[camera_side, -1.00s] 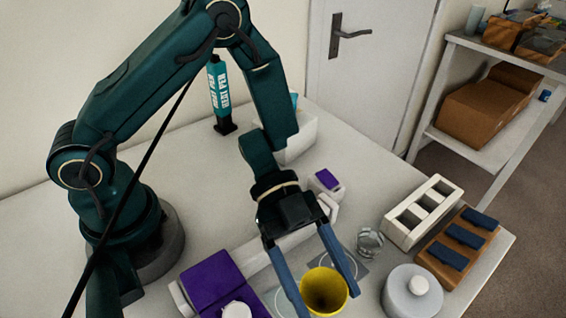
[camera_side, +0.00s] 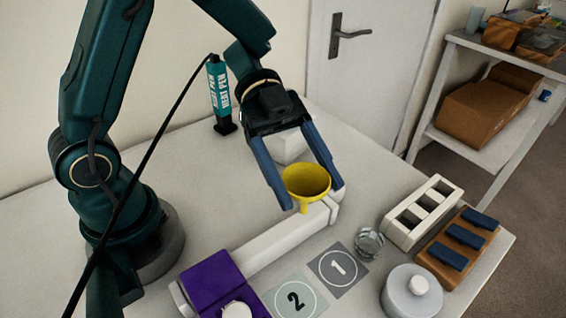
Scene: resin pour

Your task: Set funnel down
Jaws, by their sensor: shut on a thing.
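A yellow funnel (camera_side: 306,181) is held between the two blue fingers of my gripper (camera_side: 305,190), which is shut on it. The funnel is upright, with its wide mouth up and its spout pointing down. In the picture it overlaps the far end of a long white bar (camera_side: 285,239). It looks raised above the table, but I cannot tell the exact gap.
Marked pads 1 (camera_side: 352,284) and 2 (camera_side: 280,310) lie bare in front. A glass cup (camera_side: 369,244), white slotted rack (camera_side: 386,229), brown tray (camera_side: 428,258) and grey lidded pot (camera_side: 392,293) stand right. A purple pad (camera_side: 190,286) lies at the bar's near end.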

